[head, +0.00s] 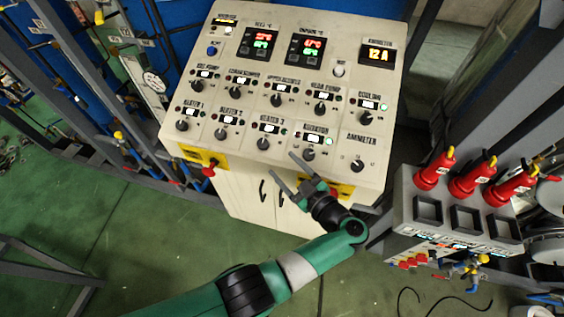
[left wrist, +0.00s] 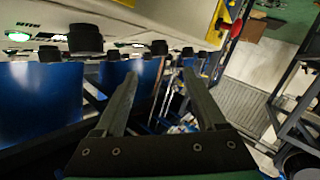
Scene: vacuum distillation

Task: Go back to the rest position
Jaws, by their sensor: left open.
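My left gripper (head: 282,165) is open and empty at the lower front edge of the cream control panel (head: 225,165). Its two fingers point up and left, near the knobs of the bottom row, and I cannot tell whether they touch the panel. In the left wrist view the open fingers (left wrist: 160,76) stand apart with nothing between them. The panel's underside-looking face with black knobs (left wrist: 85,40) shows above them. My green left arm reaches in from the bottom of the head view. My right gripper is in neither view.
Red-handled switches (head: 470,181) on a grey box stand to the right. A red knob on a yellow plate (head: 208,170) juts from the panel's lower left. Blue tanks and grey metal frames (head: 75,85) stand left. Green floor (head: 150,245) is open at lower left.

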